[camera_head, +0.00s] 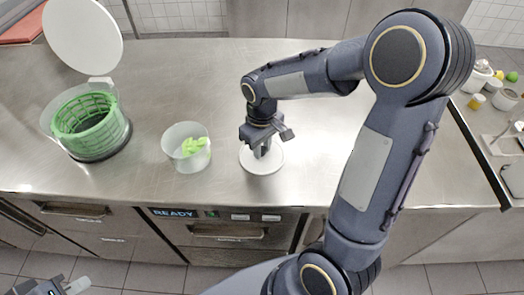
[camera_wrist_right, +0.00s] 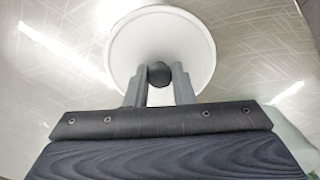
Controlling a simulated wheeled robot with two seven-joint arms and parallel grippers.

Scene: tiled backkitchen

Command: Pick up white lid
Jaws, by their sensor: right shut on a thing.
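A round white lid (camera_head: 251,163) with a dark knob lies on or just over the steel counter in the head view, right of a clear container. My right gripper (camera_head: 263,150) is directly above it. In the right wrist view the lid (camera_wrist_right: 162,42) shows as a white disc, and the right gripper (camera_wrist_right: 160,78) has its fingers on both sides of the dark round knob (camera_wrist_right: 160,74), shut on it. I cannot tell whether the lid touches the counter. My left gripper (camera_head: 62,288) is at the bottom left edge of the head view, partly cut off, away from the counter.
A clear container (camera_head: 170,143) with green pieces (camera_head: 193,146) stands left of the lid. A green basket device (camera_head: 88,128) with a raised white cover (camera_head: 82,35) stands further left. Cups and a tray (camera_head: 497,144) are at the right. The counter's back middle is clear.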

